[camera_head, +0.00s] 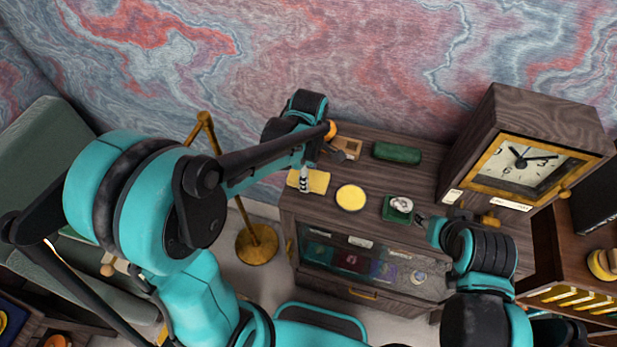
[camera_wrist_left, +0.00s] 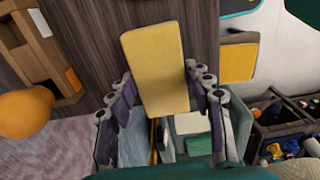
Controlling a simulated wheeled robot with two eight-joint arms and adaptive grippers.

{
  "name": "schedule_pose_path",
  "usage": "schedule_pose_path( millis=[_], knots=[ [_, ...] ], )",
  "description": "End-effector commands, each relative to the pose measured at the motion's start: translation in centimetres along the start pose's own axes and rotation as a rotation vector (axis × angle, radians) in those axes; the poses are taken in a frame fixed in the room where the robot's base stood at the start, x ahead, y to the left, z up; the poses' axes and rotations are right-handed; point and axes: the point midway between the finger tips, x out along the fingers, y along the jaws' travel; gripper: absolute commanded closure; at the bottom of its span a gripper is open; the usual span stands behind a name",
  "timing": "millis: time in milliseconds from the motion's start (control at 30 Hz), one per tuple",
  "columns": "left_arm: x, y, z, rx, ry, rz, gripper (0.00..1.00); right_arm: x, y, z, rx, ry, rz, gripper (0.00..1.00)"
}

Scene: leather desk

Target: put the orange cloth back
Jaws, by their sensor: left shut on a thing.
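A folded yellow-orange cloth (camera_head: 318,181) is at the left edge of the dark wooden cabinet top (camera_head: 335,212). In the left wrist view the cloth (camera_wrist_left: 155,62) stands out as a flat rectangle between the fingers. My left gripper (camera_head: 303,180) is shut on it, and it also shows in the left wrist view (camera_wrist_left: 160,95). I cannot tell whether the cloth touches the cabinet top. My right gripper (camera_head: 425,226) is low beside a green square dish (camera_head: 392,214) with a pale round thing in it; its finger opening is too small to judge.
A yellow round disc (camera_head: 351,197) lies right of the cloth. Behind are a small wooden box (camera_head: 347,147), an orange ball (camera_head: 331,130) and a green case (camera_head: 397,153). A big clock (camera_head: 524,162) stands at the right. A brass lamp base (camera_head: 257,244) is on the floor left.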

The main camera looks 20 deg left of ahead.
Motion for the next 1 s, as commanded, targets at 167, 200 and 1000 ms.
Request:
schedule_pose_path(
  millis=[167, 200, 1000],
  knots=[
    [1.7, 0.0, 0.0, 0.0, 0.0, 0.0, 0.72, 0.2, 0.0, 0.2, 0.0, 0.0, 0.0, 0.6],
    [1.7, 0.0, 0.0, 0.0, 0.0, 0.0, 0.72, 0.2, 0.0, 0.1, 0.0, 0.0, 0.0, 0.6],
    [1.4, 0.0, 0.0, 0.0, 0.0, 0.0, 0.28, 0.0, 0.0, 0.0, 0.0, 0.0, 0.0, 0.6]
  ],
)
